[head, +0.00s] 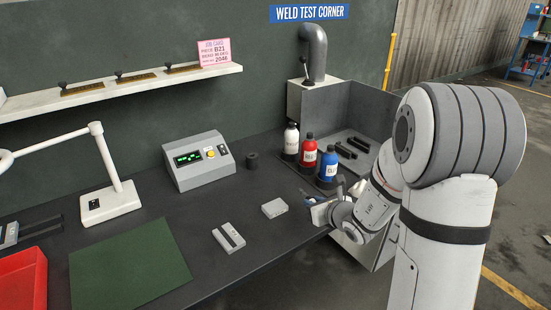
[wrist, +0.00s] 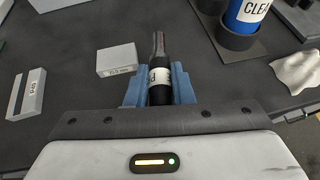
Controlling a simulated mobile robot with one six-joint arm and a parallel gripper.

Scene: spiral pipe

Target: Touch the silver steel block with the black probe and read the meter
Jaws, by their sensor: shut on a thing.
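My gripper (head: 312,205) is at the front right of the bench. In the wrist view its blue fingers (wrist: 159,88) are shut around the black probe (wrist: 159,94), which has a white label and a narrower tip pointing away from me. A plain light-grey block (head: 274,208), probably the silver steel block, lies left of the gripper. In the wrist view this block (wrist: 117,60) is left of the probe, apart from it, with a small mm label. The meter (head: 198,160) stands at the back with green lit digits, too small to read.
A slotted grey block (head: 228,237) lies front left of the plain one. White, red (head: 307,150) and blue (head: 328,165) bottles stand in holders behind the gripper. A small black cup (head: 252,160) is beside the meter. A green mat (head: 130,265), lamp (head: 108,200) and red tray (head: 24,280) are left.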

